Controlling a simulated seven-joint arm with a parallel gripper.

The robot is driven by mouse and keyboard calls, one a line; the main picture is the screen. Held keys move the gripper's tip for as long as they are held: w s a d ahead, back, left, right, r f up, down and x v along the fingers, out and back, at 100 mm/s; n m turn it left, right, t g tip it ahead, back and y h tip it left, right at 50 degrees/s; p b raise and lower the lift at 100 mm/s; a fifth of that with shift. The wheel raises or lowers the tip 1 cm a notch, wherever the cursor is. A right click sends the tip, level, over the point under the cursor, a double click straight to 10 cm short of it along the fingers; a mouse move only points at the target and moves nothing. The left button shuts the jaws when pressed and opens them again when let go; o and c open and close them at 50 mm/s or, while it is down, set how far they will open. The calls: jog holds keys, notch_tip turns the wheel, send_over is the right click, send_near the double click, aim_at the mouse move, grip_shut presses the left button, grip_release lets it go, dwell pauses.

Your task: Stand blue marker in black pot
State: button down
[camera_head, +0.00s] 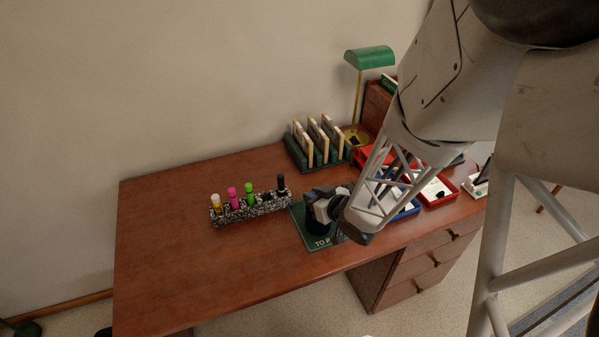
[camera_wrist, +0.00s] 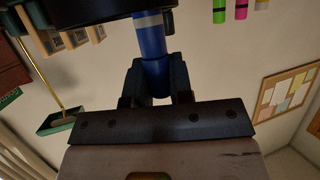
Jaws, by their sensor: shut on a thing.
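The blue marker (camera_wrist: 151,55) is held between the fingers of my gripper (camera_wrist: 153,85) in the wrist view, which looks upside down. A pale band shows near its far end. A dark rounded shape, apparently the black pot (camera_wrist: 80,12), lies along the top edge of that view, close to the marker's banded end. I cannot tell whether that end is inside it. In the head view my gripper (camera_head: 322,207) is low over a dark green mat (camera_head: 319,242) with pale lettering. It hides the marker and most of the pot there.
A speckled rack (camera_head: 236,214) left of the mat holds yellow, pink, green and black markers. Behind stand a green sorter (camera_head: 299,156) with upright cards and a green lamp (camera_head: 369,57). Red (camera_head: 440,190) and blue (camera_head: 407,211) trays lie right. The desk's left side is clear.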

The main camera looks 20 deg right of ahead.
jog(key=shift+f, duration=0.75)
jog(key=c, duration=0.5)
grip_release()
jog(key=shift+r, duration=3.45)
